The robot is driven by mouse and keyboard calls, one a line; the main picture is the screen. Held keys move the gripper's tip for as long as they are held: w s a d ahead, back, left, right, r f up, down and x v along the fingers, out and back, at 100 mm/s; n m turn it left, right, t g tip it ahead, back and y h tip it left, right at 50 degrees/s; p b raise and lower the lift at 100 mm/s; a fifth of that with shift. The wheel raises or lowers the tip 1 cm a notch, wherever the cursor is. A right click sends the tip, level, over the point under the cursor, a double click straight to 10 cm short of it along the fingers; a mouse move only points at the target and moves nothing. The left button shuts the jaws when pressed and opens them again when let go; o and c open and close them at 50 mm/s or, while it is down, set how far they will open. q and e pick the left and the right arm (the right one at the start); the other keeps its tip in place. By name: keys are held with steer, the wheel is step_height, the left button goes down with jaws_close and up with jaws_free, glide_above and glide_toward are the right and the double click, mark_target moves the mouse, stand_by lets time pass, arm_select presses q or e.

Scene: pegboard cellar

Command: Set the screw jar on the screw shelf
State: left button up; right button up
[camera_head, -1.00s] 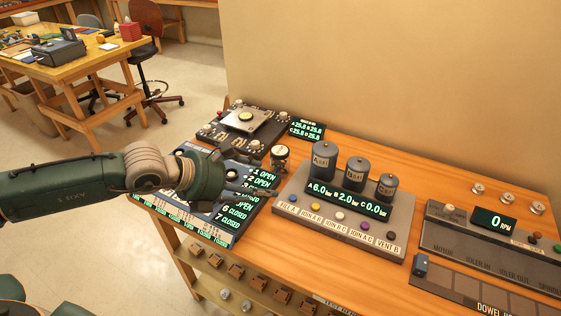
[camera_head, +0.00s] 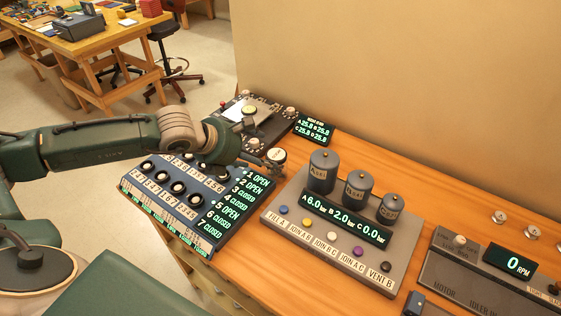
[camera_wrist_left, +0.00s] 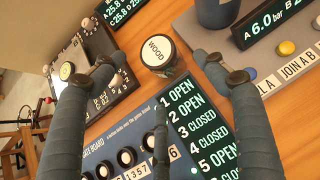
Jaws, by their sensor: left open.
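A small jar (camera_head: 275,156) with a pale lid stands on the wooden bench between the switch board and the gauge block. In the left wrist view the lid of the jar (camera_wrist_left: 157,50) reads "WOOD". My left gripper (camera_head: 262,152) is open beside the jar. In the left wrist view the spread fingers of my left gripper (camera_wrist_left: 158,72) lie left and right of the jar, with another finger below it; I see no grip on it. My right gripper is not in view. I cannot make out a screw shelf for certain.
The switch board (camera_head: 200,195) lies just left of the jar. The gauge block (camera_head: 340,235) with several grey cylinders stands close on its right. A dark panel (camera_head: 250,120) lies behind. The bench (camera_head: 400,165) is clear along the wall.

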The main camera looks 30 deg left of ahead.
mark_target(271, 157)
arm_select(q)
steer(key=shift+x, duration=1.05)
steer(key=shift+w+f+p, duration=0.2)
steer(key=shift+w+p, duration=0.05)
steer(key=shift+p, duration=0.05)
steer(key=shift+w+d+f+p, duration=0.2)
steer(key=shift+p, duration=0.15)
steer(key=p+x, duration=0.2)
steer(key=x, duration=0.1)
steer(key=shift+w+d+f, duration=0.15)
steer(key=shift+w+f, duration=0.05)
steer(key=shift+f, duration=0.05)
steer(key=shift+w+f, duration=0.35)
steer(key=shift+f, duration=0.1)
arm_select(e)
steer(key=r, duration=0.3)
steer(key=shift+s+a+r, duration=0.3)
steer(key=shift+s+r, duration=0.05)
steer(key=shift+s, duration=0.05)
arm_select(q)
steer(key=shift+s, duration=0.1)
steer(key=c, duration=1.2)
steer(key=shift+c, duration=0.9)
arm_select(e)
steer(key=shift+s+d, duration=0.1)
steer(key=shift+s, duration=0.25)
arm_select(q)
steer(key=shift+r, duration=0.15)
